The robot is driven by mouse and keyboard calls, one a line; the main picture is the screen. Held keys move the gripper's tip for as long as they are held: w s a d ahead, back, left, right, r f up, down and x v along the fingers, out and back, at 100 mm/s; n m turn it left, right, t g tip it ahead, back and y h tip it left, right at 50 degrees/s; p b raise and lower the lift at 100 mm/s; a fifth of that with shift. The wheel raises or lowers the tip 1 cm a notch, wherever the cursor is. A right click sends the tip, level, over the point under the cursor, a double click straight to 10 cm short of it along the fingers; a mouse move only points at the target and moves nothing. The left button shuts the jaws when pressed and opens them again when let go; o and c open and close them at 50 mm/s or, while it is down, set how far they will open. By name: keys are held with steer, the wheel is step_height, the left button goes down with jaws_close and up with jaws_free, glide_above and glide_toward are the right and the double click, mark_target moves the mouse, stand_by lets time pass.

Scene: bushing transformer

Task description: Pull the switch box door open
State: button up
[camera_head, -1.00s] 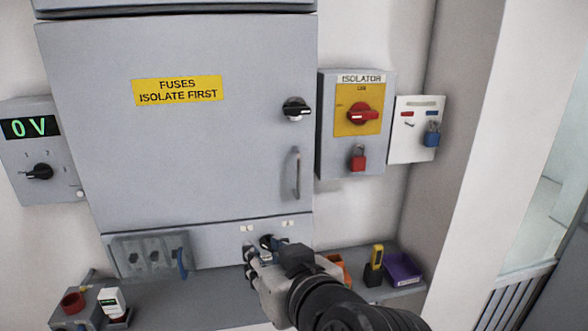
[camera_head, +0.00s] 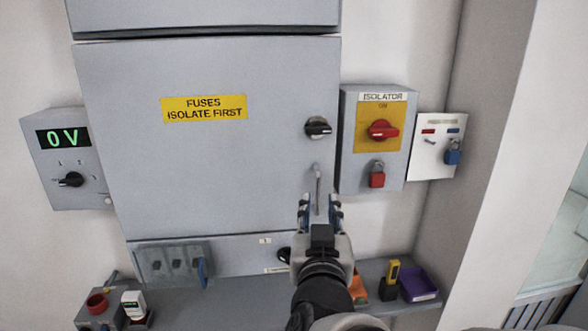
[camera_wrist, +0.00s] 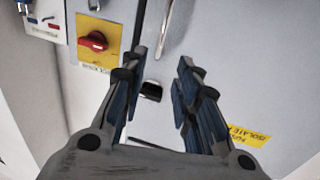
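The grey switch box door (camera_head: 200,170) is shut, with a yellow "FUSES ISOLATE FIRST" label (camera_head: 204,108). Its vertical bar handle (camera_head: 318,181) is near the right edge, below a black knob (camera_head: 317,127). My gripper (camera_head: 320,203) is open and empty, with its fingers around the line of the handle's lower end in the head view. In the wrist view, the fingertips (camera_wrist: 163,60) point towards the door and the handle (camera_wrist: 166,25) shows beyond them; the knob (camera_wrist: 151,91) shows between the fingers. I cannot tell the remaining depth to the handle.
A grey isolator box with a red switch (camera_head: 382,130) and red padlock (camera_head: 377,175) stands right of the door. A 0 V meter box (camera_head: 70,158) is on the left. A shelf (camera_head: 235,302) below bears a purple tray (camera_head: 418,284) and a yellow tester (camera_head: 392,272).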

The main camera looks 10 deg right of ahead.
mark_target(318, 183)
steer(key=w, duration=0.4)
steer(key=w+d+b, duration=0.1)
steer(key=w, duration=0.3)
steer(key=w+d, duration=0.1)
steer(key=w, duration=0.2)
steer(key=shift+w+d+b, duration=0.15)
steer(key=shift+w+b, duration=0.2)
steer(key=shift+w, duration=0.05)
steer(key=shift+c, duration=0.5)
jaws_close()
